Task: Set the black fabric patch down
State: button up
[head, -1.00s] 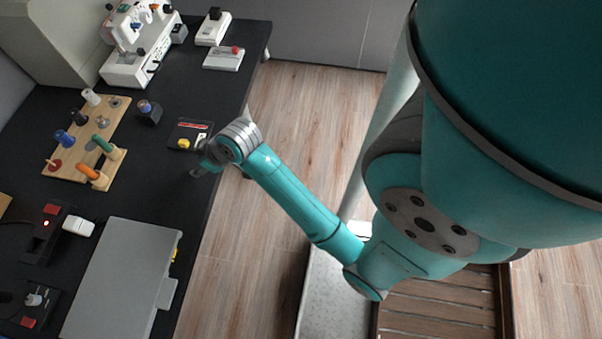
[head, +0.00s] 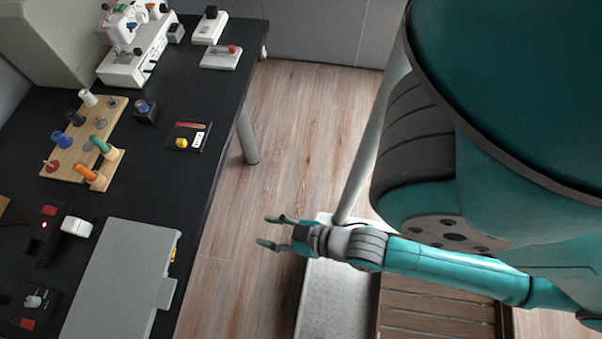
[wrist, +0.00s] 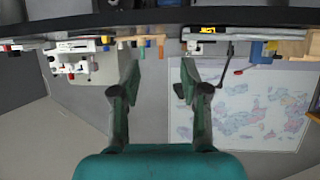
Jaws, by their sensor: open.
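My gripper (head: 268,231) is open and empty in the head view, over the floor to the right of the black desk (head: 150,195) and clear of its edge. In the wrist view its two fingers (wrist: 158,85) stand apart with nothing between them. I cannot pick out a black fabric patch for certain; black cloth on the black desk top would hardly show. A flat black square (head: 188,137) with a yellow knob, a red strip and a white label lies near the desk's right edge, but I cannot tell that it is fabric.
A wooden peg board (head: 70,172) with spools, a white sewing machine (head: 135,50), a grey flat case (head: 115,280) and a black block with a red light (head: 42,238) stand on the desk. Bare desk lies right of the peg board. A table leg (head: 247,137) stands below the edge.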

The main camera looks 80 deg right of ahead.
jog(key=s+a+r+n+t+y, duration=0.1)
jog(key=s+a+r, duration=0.1)
jog(key=s+r, duration=0.5)
jog(key=shift+s+t, duration=0.15)
jog(key=shift+t, duration=0.15)
dwell(1.7)
